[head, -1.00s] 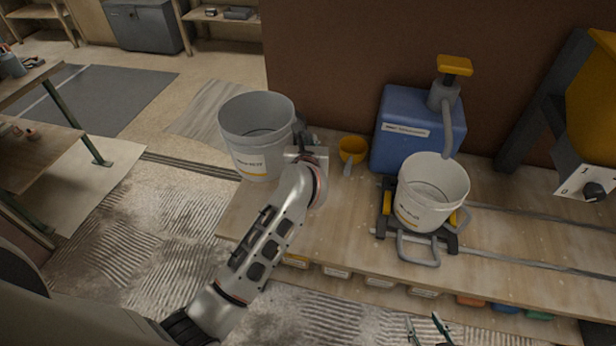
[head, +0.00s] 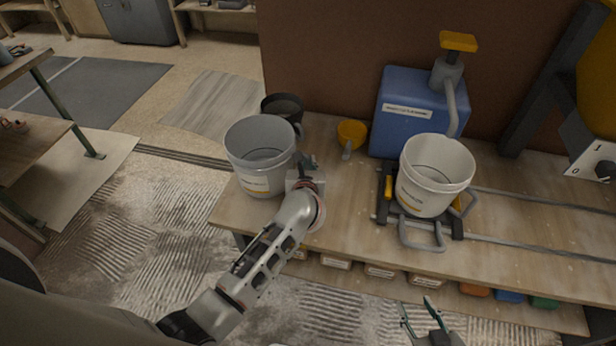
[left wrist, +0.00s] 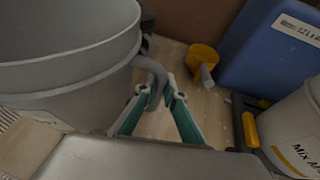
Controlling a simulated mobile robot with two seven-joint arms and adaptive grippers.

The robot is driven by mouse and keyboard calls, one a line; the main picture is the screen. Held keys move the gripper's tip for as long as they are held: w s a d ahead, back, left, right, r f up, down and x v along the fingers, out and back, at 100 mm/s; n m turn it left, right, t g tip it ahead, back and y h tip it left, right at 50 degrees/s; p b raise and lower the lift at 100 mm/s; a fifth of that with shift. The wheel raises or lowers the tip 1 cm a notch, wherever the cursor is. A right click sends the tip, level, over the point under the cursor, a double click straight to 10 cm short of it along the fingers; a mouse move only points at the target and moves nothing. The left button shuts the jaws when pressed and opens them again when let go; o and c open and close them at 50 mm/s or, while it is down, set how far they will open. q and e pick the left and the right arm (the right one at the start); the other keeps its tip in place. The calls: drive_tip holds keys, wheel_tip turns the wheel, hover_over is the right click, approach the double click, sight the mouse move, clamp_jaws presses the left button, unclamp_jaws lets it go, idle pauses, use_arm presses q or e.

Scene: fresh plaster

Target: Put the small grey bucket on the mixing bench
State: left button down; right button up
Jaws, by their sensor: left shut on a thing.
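The small grey bucket (head: 248,172), with a pale label and a side handle, is upright at the left end of the mixing bench (head: 345,225). It also fills the left of the left wrist view (left wrist: 65,80). My left gripper (head: 306,164) is on its right side. In the left wrist view, the teal fingers (left wrist: 160,94) are closed on the grey handle (left wrist: 154,72). I cannot tell whether the bucket's base touches the bench. My right gripper (head: 418,312) is open and empty in front of the bench's front edge.
A dark bucket (head: 283,104) stands right behind the grey one. A yellow scoop (head: 351,132), a blue pump container (head: 402,126) and a white bucket (head: 428,187) on a wheeled-looking frame stand to the right. Bare bench lies between the grey and white buckets.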

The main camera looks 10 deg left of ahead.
use_arm(q)
wheel_tip(320, 180, down, 4)
drive_tip(key=b, duration=0.3)
drive_tip(key=shift+f, duration=0.15)
drive_tip(key=shift+f+b, duration=0.1)
drive_tip(key=shift+b, duration=0.2)
drive_tip(key=shift+r, duration=0.2)
use_arm(e)
drive_tip(key=f, duration=0.2)
drive_tip(key=s+f, duration=0.1)
drive_tip(key=f, duration=0.1)
drive_tip(key=shift+f, duration=0.35)
use_arm(q)
drive_tip(key=shift+f, duration=0.15)
drive_tip(key=c, duration=2.5)
unclamp_jaws()
drive_tip(key=shift+f, duration=0.15)
drive_tip(key=shift+c, duration=0.2)
drive_tip(key=o, duration=0.4)
use_arm(e)
drive_tip(key=shift+w+r, duration=0.1)
drive_tip(key=shift+r, duration=0.05)
